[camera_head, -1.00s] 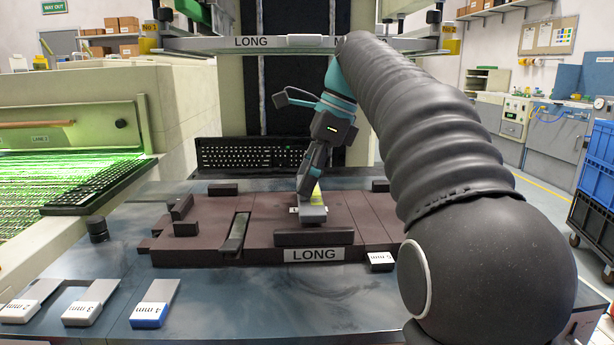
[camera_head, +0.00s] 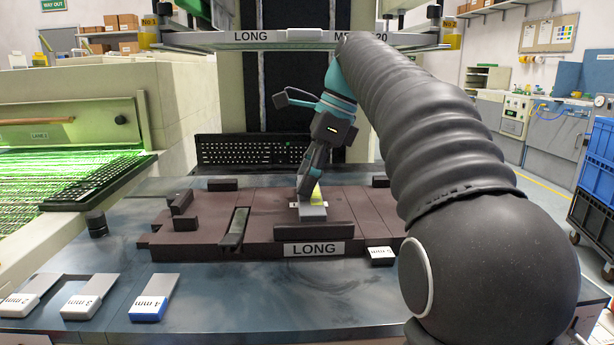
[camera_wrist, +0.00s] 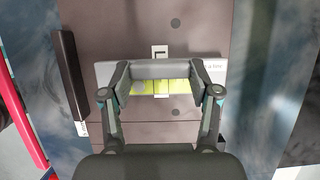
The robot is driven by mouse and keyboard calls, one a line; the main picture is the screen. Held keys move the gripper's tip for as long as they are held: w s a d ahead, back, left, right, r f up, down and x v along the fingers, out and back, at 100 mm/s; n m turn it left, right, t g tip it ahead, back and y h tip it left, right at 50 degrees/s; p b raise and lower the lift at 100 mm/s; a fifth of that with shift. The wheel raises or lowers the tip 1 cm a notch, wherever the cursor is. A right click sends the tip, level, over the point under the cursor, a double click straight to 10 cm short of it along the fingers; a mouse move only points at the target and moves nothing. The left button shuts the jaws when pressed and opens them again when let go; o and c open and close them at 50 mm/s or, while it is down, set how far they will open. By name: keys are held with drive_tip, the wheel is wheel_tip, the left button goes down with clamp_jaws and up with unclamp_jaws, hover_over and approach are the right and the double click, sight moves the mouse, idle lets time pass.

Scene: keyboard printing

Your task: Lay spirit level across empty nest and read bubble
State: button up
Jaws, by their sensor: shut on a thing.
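The maroon nest (camera_head: 195,236) lies on the blue-grey table with no keyboard in it, a LONG label on its front. The spirit level (camera_head: 313,212) is a pale grey bar with a yellow-green vial, at the middle of the nest. My gripper (camera_head: 308,186) points down with its fingers shut on the level. In the wrist view my gripper (camera_wrist: 161,82) grips the spirit level (camera_wrist: 104,72) from both sides, and the vial faces the camera. I cannot read the bubble's place, nor tell whether the level touches the nest.
A black keyboard (camera_head: 250,150) lies behind the nest. Shims marked 2 mm (camera_head: 20,303), 3 mm (camera_head: 82,306) and 4 mm (camera_head: 149,308) lie at front left; a 5 mm one (camera_head: 380,256) touches the nest's right front. A labelled bar (camera_head: 300,39) hangs above. Clear table lies front centre.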

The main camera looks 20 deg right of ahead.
drive_tip(key=shift+f, duration=0.2)
drive_tip(key=o, duration=1.6)
wheel_tip(320, 180, up, 3)
drive_tip(key=p, duration=0.2)
drive_tip(key=shift+f+p, duration=0.2)
drive_tip(key=shift+p, duration=0.15)
wheel_tip(320, 180, up, 4)
drive_tip(key=shift+r, duration=0.25)
